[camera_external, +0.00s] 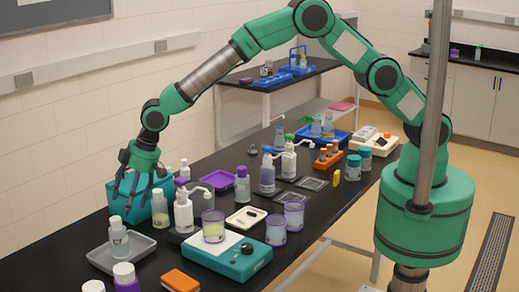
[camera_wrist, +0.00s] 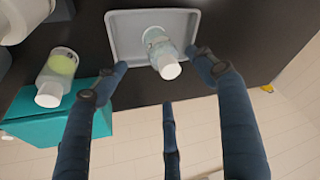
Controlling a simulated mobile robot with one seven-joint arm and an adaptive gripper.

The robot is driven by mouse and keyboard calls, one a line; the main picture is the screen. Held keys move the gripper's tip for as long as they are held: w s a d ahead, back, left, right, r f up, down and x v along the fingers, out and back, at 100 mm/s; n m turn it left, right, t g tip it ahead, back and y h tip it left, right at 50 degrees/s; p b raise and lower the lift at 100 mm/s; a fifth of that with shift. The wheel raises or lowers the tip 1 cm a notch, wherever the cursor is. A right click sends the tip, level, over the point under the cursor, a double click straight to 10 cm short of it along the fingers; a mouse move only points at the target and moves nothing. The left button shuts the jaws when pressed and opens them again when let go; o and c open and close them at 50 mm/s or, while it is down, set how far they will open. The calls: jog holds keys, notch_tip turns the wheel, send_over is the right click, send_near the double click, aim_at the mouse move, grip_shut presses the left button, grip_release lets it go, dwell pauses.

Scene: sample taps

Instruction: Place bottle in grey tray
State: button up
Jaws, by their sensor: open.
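A small clear bottle (camera_external: 119,240) with a white cap and pale contents stands upright in the grey tray (camera_external: 98,262) at the near left of the black bench. In the wrist view the bottle (camera_wrist: 158,45) stands inside the tray (camera_wrist: 122,35), right of its middle. My gripper (camera_external: 137,192) is open and empty above and behind the bottle, fingers pointing down. In the wrist view its dark blue fingers (camera_wrist: 160,85) are spread, with the bottle's cap between the outer two and no visible grip. A similar bottle (camera_external: 160,208) with yellow-green liquid stands right of the tray.
A teal box (camera_external: 119,203) stands behind the tray, close to my fingers. A white pump bottle (camera_external: 183,212), a teal scale (camera_external: 240,262) with a beaker on it and an orange block (camera_external: 180,280) crowd the right. White-capped bottles (camera_external: 125,276) stand in front of the tray.

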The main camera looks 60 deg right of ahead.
jog(key=d+r+m+t, duration=0.1)
jog(key=d+r+m, duration=0.1)
jog(key=d+r, duration=1.15)
jog(key=d+r+m, duration=0.1)
jog(key=d+r, duration=0.9)
jog(key=d, duration=0.6)
jog(key=s+d+r+m+t+h, duration=0.1)
jog(key=s+d+r, duration=0.4)
jog(key=d, duration=0.5)
jog(key=s+d+r+m+h, duration=0.1)
jog(key=s+d+r, duration=0.4)
jog(key=d, duration=0.5)
jog(key=s+d+f+m, duration=0.1)
jog(key=s+d+m, duration=0.1)
jog(key=s+d, duration=0.8)
jog(key=s+d+f+m+h, duration=0.1)
jog(key=s+d+m, duration=0.1)
jog(key=s+d, duration=0.7)
jog(key=s, duration=0.8)
jog(key=shift+s+d+f+t, duration=0.3)
jog(key=shift+d, duration=0.05)
